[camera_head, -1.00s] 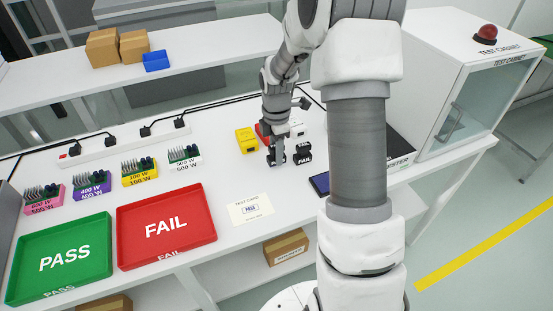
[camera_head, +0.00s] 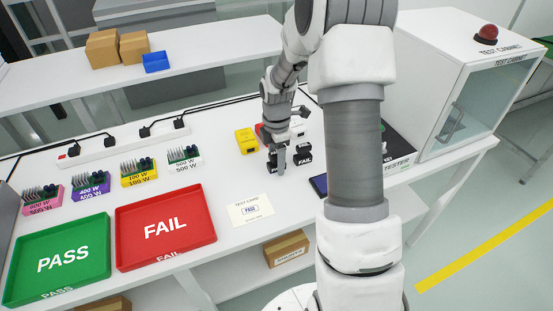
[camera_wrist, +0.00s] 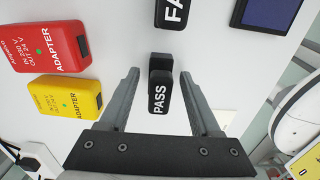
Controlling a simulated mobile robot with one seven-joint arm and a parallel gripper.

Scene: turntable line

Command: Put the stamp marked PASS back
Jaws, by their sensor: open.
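The black stamp marked PASS (camera_wrist: 159,92) stands on the white table, between the two open fingers of my gripper (camera_wrist: 161,95) in the wrist view, with a gap on each side. In the head view my gripper (camera_head: 281,170) is low over the table and the PASS stamp (camera_head: 272,162) is partly hidden behind it. A second black stamp marked FAIL (camera_head: 304,155) stands just to the right; it also shows at the top of the wrist view (camera_wrist: 174,14). A test card (camera_head: 250,209) with a PASS print lies on the table in front.
A yellow adapter (camera_wrist: 66,97) and a red adapter (camera_wrist: 48,46) lie beside the stamps. A dark blue-screened device (camera_head: 319,184) lies to the right. The green PASS tray (camera_head: 106,235) and red FAIL tray (camera_head: 213,210) are at the left. The test cabinet (camera_head: 428,130) stands right.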

